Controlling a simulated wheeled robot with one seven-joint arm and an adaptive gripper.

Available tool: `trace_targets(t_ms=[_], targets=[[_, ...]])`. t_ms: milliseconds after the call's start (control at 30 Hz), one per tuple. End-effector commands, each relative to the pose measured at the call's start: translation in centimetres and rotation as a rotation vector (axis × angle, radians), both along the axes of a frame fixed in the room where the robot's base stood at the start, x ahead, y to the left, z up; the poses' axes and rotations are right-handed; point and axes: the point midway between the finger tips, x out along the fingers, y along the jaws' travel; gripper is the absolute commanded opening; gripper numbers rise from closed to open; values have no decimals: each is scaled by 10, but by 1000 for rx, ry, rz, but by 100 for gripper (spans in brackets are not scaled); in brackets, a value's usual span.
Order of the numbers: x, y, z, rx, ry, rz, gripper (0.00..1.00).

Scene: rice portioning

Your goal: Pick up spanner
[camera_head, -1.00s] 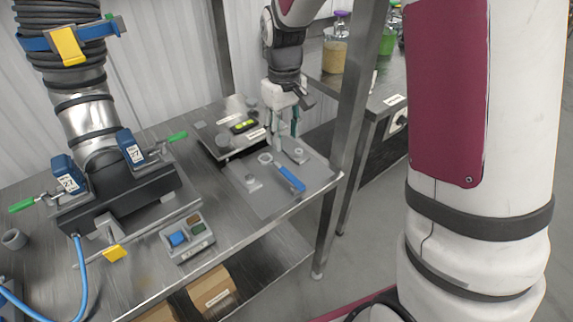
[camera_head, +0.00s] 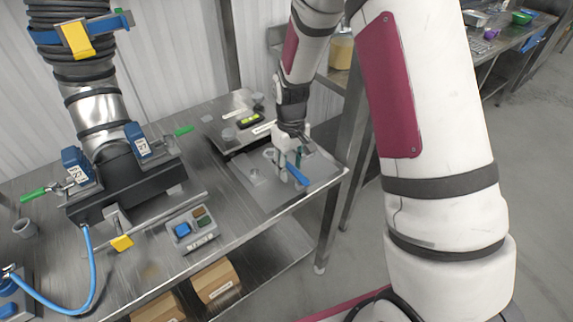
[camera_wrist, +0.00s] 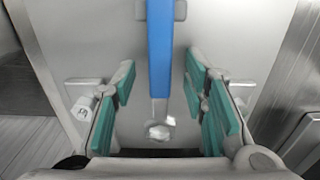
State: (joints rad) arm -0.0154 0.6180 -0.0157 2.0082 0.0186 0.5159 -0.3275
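The spanner (camera_head: 297,174) has a blue handle and lies on a grey plate (camera_head: 262,196) on the metal table. In the wrist view its blue handle (camera_wrist: 160,50) runs down the middle of the picture, between the teal finger pads. My gripper (camera_head: 291,172) is open over the spanner, with one finger on each side of the handle and visible gaps to both pads. It also shows in the wrist view (camera_wrist: 163,100). The spanner's head is partly hidden by my gripper in the head view.
A scale-like device with a lit yellow-green display (camera_head: 249,120) stands behind the plate. A control box with coloured buttons (camera_head: 193,229) is at the front of the table. A clamped pipe fixture (camera_head: 130,190) stands at the left. A table post is close to my arm on the right.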

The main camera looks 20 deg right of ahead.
Motion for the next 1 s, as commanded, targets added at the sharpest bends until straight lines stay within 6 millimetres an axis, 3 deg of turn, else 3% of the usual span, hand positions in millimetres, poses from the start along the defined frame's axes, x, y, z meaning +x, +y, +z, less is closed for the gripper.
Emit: trace_targets(t_ms=[300,500,1000], targets=[[0,0,-7,0,-1,0,40],[0,0,-7,0,-1,0,0],[1,0,0,0,-2,0,0]])
